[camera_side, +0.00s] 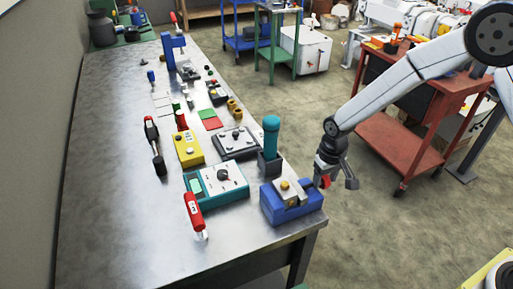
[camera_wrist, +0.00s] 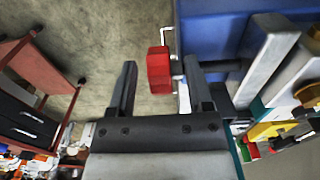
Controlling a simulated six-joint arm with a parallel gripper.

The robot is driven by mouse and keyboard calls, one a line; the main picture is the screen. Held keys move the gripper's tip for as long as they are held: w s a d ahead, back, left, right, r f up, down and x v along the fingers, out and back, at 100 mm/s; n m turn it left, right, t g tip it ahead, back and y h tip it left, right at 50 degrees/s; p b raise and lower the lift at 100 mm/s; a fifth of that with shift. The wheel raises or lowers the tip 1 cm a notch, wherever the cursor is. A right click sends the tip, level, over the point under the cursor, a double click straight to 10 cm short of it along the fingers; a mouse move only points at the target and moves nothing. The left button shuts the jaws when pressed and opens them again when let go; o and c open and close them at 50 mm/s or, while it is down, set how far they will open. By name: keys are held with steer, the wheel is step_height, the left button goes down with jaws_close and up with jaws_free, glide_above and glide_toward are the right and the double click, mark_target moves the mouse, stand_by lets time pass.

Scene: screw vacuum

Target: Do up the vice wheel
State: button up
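The blue vice (camera_side: 285,207) sits at the near right corner of the bench, with a metal jaw and a small yellow piece on top. Its red wheel (camera_side: 325,182) sticks out past the bench edge. My gripper (camera_side: 338,180) is open beside the wheel, beyond the bench edge. In the wrist view, the red wheel (camera_wrist: 158,70) appears in the gap between my two fingers, nearer the right one and not visibly gripped. A thin metal rod joins it to the blue vice body (camera_wrist: 212,45). How deep the wheel sits between the fingers is hard to tell.
A teal-handled tool stands in a dark holder (camera_side: 270,160) just behind the vice. A teal box (camera_side: 217,184) and a red-handled screwdriver (camera_side: 194,212) lie to its left. A red cart (camera_side: 400,150) stands behind my gripper. Open floor lies right of the bench.

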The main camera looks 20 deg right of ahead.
mark_target(326, 176)
steer(key=shift+r, duration=0.1)
steer(key=shift+s+r, duration=0.1)
steer(key=shift+r, duration=3.7)
steer(key=shift+w, duration=0.45)
steer(key=shift+f, duration=3.85)
jaws_close()
